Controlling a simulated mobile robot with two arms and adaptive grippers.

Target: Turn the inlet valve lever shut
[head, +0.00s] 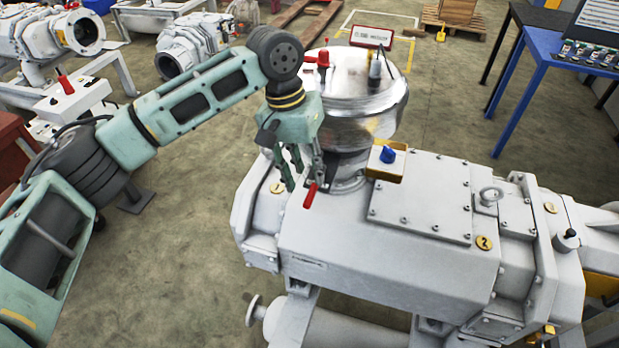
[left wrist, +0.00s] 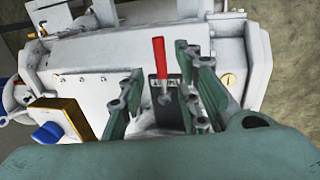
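The inlet valve lever has a red grip (head: 309,196) and sits at the base of the silver inlet vessel (head: 355,95) on top of the grey pump body (head: 390,255). In the left wrist view the red lever (left wrist: 159,62) stands out from a dark plate (left wrist: 166,105) and lies between my finger pairs, beyond their tips. My left gripper (head: 300,180) points down just above and beside the lever. It is open, with a clear gap between its fingers (left wrist: 160,90). I cannot tell whether any finger touches the lever. My right gripper is not in view.
A yellow box with a blue knob (head: 388,154) stands right of the lever, close to the gripper. The silver vessel rises right behind the gripper, with a red-topped fitting (head: 323,60). A blue table (head: 570,60) is at the far right. Open floor lies left of the pump.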

